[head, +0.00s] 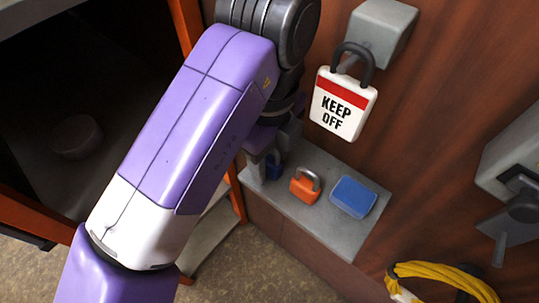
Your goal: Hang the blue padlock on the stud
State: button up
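My arm crosses the view, and my gripper (258,168) points down at the left end of a grey shelf (325,225). A small dark blue thing (274,166), which looks like the blue padlock, shows at the gripper's right side, mostly hidden by it. I cannot tell whether the fingers are around it or beside it. A grey block (388,28) sticks out from the brown wall above. A white "KEEP OFF" tag (342,105) hangs there by a dark shackle. The stud itself is not clearly visible.
An orange padlock (304,186) and a blue box (352,197) sit on the shelf, right of my gripper. A grey box with a dark handle (522,207) and a coiled yellow cable (445,278) are on the wall at right. An orange-framed dark opening (60,110) lies left.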

dwell(0.3)
notch_tip(320, 180, up, 15)
jog(key=p, duration=0.8)
jog(key=shift+f+p, duration=0.15)
jog(key=shift+p, duration=0.25)
jog(key=shift+r, duration=0.45)
